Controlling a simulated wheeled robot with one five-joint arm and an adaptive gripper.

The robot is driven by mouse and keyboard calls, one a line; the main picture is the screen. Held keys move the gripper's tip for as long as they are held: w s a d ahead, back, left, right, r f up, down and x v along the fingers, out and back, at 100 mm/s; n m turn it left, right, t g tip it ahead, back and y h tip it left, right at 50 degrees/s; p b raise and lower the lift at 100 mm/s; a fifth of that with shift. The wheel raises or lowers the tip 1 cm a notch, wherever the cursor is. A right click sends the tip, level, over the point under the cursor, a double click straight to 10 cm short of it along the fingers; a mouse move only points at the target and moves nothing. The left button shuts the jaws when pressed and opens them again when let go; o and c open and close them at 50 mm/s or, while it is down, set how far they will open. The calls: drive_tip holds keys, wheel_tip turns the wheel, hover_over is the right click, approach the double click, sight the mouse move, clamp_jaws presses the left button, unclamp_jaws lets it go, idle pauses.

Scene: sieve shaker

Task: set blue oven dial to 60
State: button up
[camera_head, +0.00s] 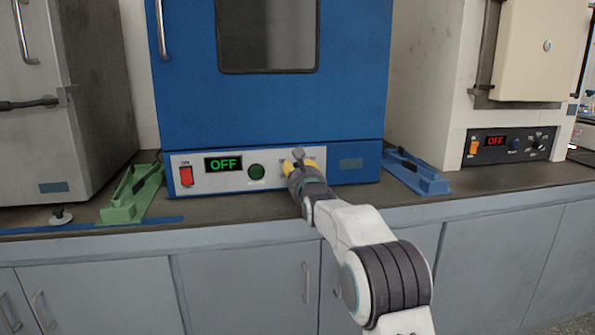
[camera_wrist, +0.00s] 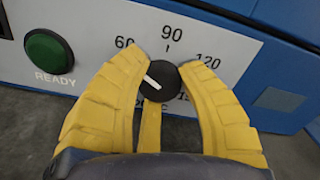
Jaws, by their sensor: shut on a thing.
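The blue oven (camera_head: 353,95) stands on the counter in the head view, with a white control panel (camera_head: 203,185) along its bottom. My gripper (camera_head: 301,165) is at the right part of this panel and hides the dial there. In the wrist view, the round black dial (camera_wrist: 163,75) sits between the yellow fingers of my gripper (camera_wrist: 166,72), which are shut on it. Its white line slants from upper left to lower right; I cannot tell the exact setting. The marks 60 (camera_wrist: 124,42), 90 (camera_wrist: 172,30) and 120 (camera_wrist: 208,60) show around it. Lower marks are partly hidden.
The panel also has a red switch (camera_head: 186,176), a display (camera_head: 223,164) reading OFF and a green READY button (camera_head: 256,172). A green holder (camera_head: 132,195) and a blue holder (camera_head: 413,173) flank the oven. A cream oven (camera_head: 524,50) stands right, a grey one (camera_head: 62,120) left.

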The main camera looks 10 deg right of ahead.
drive_tip(key=shift+r, duration=0.15)
drive_tip(key=o, duration=1.2)
drive_tip(key=shift+s, duration=6)
